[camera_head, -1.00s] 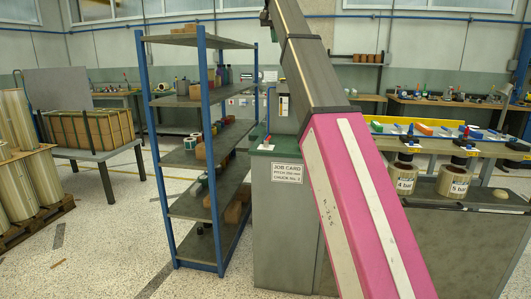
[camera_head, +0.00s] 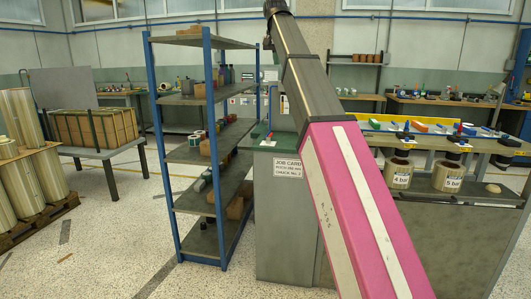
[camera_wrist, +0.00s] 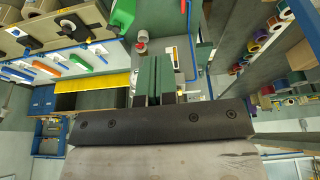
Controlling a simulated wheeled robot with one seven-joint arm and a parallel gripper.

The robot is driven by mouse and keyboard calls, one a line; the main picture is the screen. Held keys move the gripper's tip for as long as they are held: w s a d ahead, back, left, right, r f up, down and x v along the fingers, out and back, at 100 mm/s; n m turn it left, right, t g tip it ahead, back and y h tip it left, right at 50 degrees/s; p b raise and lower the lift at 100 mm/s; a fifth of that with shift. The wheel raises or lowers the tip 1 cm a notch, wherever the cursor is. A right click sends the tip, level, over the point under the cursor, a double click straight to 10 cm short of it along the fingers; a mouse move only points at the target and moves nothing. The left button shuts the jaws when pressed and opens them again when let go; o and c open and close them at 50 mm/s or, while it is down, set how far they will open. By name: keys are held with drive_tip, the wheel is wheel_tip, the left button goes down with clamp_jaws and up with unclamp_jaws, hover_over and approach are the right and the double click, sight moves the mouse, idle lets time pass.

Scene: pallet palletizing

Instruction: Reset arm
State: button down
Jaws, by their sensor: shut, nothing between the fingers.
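My gripper (camera_wrist: 164,80) shows in the wrist view, beyond the dark bolted bar of my own wrist. Its fingers are close together, with nothing held between them. They point toward the workbench area and touch nothing that I can see. My gripper is not visible there.
A blue-posted shelf rack (camera_head: 209,150) with boxes and cans stands left of my arm. A grey cabinet (camera_head: 285,225) with a job card is behind the arm. A workbench with reels (camera_head: 398,173) is at right. A crate (camera_head: 95,127) sits on a table at left. Open floor lies between.

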drive_tip(key=s+d+f+g, duration=0.1)
drive_tip(key=d+f, duration=0.2)
drive_tip(key=f, duration=1.1)
drive_tip(key=s+d+f+n, duration=0.1)
drive_tip(key=d+f, duration=0.1)
drive_tip(key=f, duration=1.3)
drive_tip(key=s+d+f+g, duration=0.1)
drive_tip(key=s+d+f, duration=0.15)
drive_tip(key=f, duration=1.15)
drive_tip(key=s+d+f, duration=0.3)
drive_tip(key=s+f, duration=0.8)
drive_tip(key=f, duration=0.4)
drive_tip(key=s+d+f+n+g, duration=0.1)
drive_tip(key=s+d+f, duration=0.3)
drive_tip(key=s+f, duration=0.7)
wheel_tip(320, 180, down, 4)
drive_tip(key=shift+f+g+y, duration=0.1)
drive_tip(key=shift+g+y, duration=0.2)
drive_tip(key=shift+y, duration=0.1)
